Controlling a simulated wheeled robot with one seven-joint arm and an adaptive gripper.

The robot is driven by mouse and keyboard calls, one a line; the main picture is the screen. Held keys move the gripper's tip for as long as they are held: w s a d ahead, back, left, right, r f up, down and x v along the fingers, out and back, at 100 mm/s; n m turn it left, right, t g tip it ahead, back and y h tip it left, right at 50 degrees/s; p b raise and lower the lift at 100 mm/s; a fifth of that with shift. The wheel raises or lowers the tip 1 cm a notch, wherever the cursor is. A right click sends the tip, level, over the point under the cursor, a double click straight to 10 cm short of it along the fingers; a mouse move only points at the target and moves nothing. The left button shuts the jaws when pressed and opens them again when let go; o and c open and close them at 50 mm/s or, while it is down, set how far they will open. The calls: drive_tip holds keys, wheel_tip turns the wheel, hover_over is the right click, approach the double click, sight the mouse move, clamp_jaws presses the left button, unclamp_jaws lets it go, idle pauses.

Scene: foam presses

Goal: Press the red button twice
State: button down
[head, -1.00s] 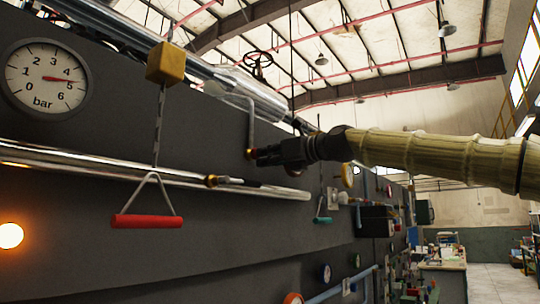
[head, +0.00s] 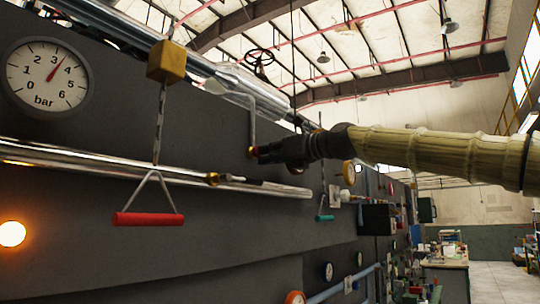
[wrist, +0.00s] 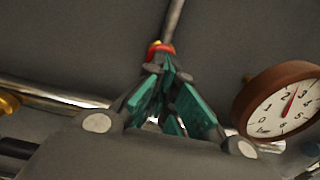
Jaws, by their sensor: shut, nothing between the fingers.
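My gripper (wrist: 167,68), with green finger pads, is shut and empty. Its tips are right in front of the button and cover its lower part. In the head view my gripper (head: 262,153) reaches in from the right. I cannot tell whether the tips touch the button.
A large white bar gauge (head: 47,78) reads a little above 3. A brown-rimmed gauge (wrist: 285,103) is right of my fingers. A red pull handle (head: 148,219) hangs from a yellow block (head: 166,62). A chrome rail (head: 90,170) runs below. An orange lamp (head: 12,234) glows.

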drive_tip(key=b+v, duration=0.4)
drive_tip(key=v, duration=1)
idle(0.8)
